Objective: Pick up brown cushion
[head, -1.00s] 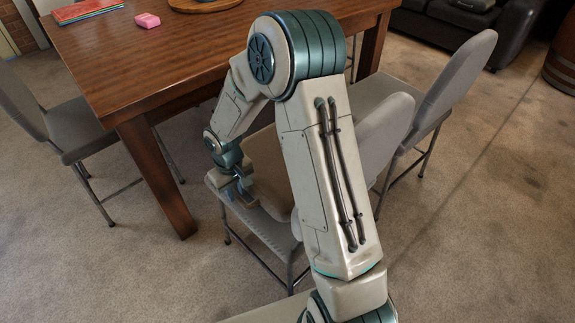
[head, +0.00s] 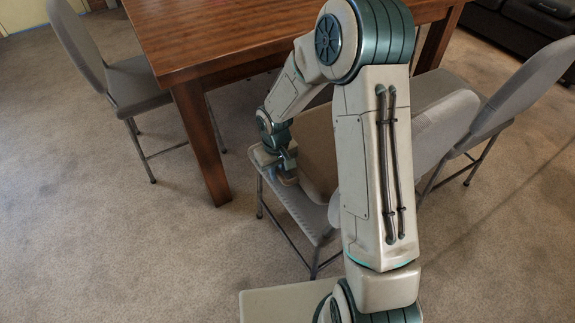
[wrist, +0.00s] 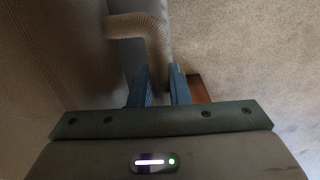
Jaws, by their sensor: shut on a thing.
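The brown cushion (head: 318,155) sits on the seat of a grey chair (head: 290,203) beside the table, partly hidden behind my arm in the head view. In the wrist view its brown face with a seam (wrist: 45,65) fills the left side. A ribbed beige loop (wrist: 150,28) curves from its edge down between my fingers. My gripper (head: 287,178) is at the cushion's near left edge, low over the chair seat. In the wrist view my gripper (wrist: 160,88) is shut on the loop. Whether the cushion is clear of the seat cannot be told.
The wooden table (head: 230,40) stands just behind, with its leg (head: 200,140) left of my gripper. Another grey chair (head: 115,75) stands at left, and one more (head: 510,95) at right. A dark sofa (head: 530,25) is at the back right. Carpet is open at front left.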

